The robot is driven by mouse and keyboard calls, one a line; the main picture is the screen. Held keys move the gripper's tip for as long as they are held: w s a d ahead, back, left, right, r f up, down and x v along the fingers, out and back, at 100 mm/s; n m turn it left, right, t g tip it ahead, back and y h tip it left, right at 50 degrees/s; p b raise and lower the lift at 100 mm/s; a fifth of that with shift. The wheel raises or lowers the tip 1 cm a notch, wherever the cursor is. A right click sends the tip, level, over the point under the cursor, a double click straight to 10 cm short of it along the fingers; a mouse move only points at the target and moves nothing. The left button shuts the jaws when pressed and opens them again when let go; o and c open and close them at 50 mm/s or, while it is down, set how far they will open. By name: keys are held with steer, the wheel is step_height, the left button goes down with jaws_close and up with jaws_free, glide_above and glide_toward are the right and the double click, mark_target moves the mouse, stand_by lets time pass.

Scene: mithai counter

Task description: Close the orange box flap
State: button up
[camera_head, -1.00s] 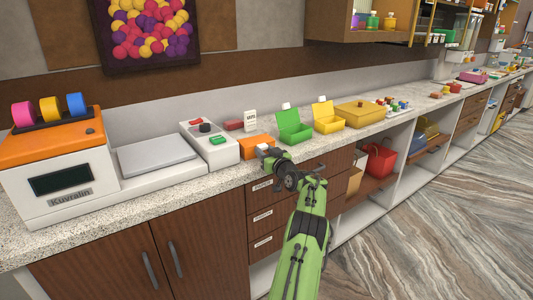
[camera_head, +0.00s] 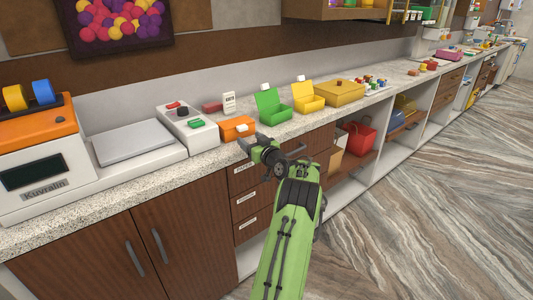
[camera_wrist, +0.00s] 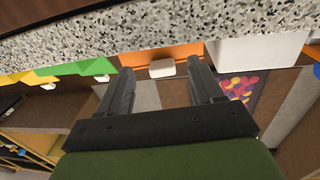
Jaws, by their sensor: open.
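The orange box (camera_head: 234,131) sits on the counter between the white control unit and the green box. A white tab (camera_head: 243,127) shows on it. Its flap does not stand up like the green box's lid; its exact angle is hard to tell. In the wrist view the orange box (camera_wrist: 162,52) lies ahead of my fingers, with its white tab (camera_wrist: 162,68) in line with the gap between them. My gripper (camera_head: 246,146) is open and empty at the counter's front edge, just in front of the box. Contact cannot be made out.
The green box (camera_head: 272,121) and yellow box (camera_head: 309,102) have raised lids. A closed mustard box (camera_head: 345,95) stands farther right. The white control unit (camera_head: 188,128) and a scale (camera_head: 130,141) are to the left. Drawers (camera_head: 247,200) lie below the counter edge.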

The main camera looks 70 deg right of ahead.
steer(key=v, duration=1.1)
